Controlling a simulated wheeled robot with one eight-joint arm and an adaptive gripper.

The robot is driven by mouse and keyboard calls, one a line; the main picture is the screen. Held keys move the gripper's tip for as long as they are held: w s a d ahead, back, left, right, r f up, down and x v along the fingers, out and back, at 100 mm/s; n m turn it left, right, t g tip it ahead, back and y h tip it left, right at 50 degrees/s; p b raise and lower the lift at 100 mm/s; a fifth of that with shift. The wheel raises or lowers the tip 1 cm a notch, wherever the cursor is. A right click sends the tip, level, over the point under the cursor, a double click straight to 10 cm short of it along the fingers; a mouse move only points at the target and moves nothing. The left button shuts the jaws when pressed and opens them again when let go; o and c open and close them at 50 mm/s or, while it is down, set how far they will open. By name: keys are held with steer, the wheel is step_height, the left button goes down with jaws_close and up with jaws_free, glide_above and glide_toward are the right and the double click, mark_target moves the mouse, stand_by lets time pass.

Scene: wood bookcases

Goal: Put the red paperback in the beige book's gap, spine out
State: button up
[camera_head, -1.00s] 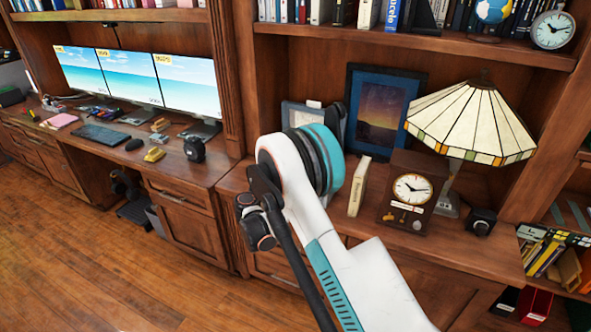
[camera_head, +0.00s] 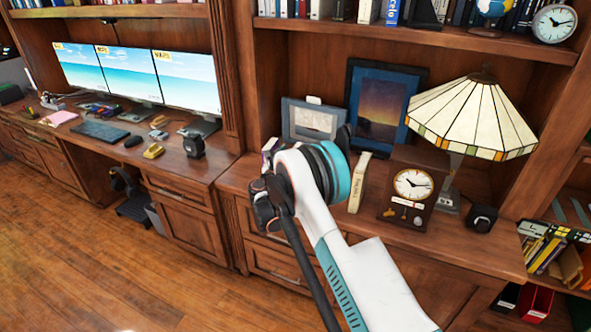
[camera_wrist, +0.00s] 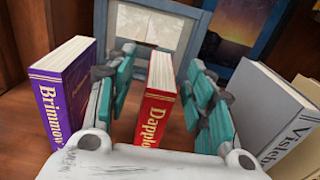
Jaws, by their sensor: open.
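The red paperback (camera_wrist: 156,112) stands upright in the wrist view, its lettered spine facing me. My gripper (camera_wrist: 160,68) is open, with one teal finger on each side of the red paperback and visible space between the fingers and its covers. In the head view my arm hides the red paperback and the fingers. The beige book (camera_head: 359,184) stands upright on the counter left of the clock; its edge also shows in the wrist view (camera_wrist: 304,150), behind a grey book. I cannot make out a clear gap at the beige book.
A purple book (camera_wrist: 64,95) stands left of my gripper and a grey book (camera_wrist: 262,112) stands right of it. Picture frames (camera_head: 382,105) lean behind. A wooden clock (camera_head: 410,190) and a stained-glass lamp (camera_head: 472,120) are further right. Shelves of books run above.

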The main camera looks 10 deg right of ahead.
mark_target(301, 144)
steer(key=x, duration=0.2)
steer(key=b+x, duration=0.1)
steer(key=shift+w+d+f, duration=0.25)
steer(key=shift+d+f, duration=0.1)
steer(key=shift+f, duration=0.05)
steer(key=shift+w+d+r, duration=0.1)
steer(key=shift+w+d, duration=0.05)
steer(key=shift+w, duration=0.15)
jaws_close()
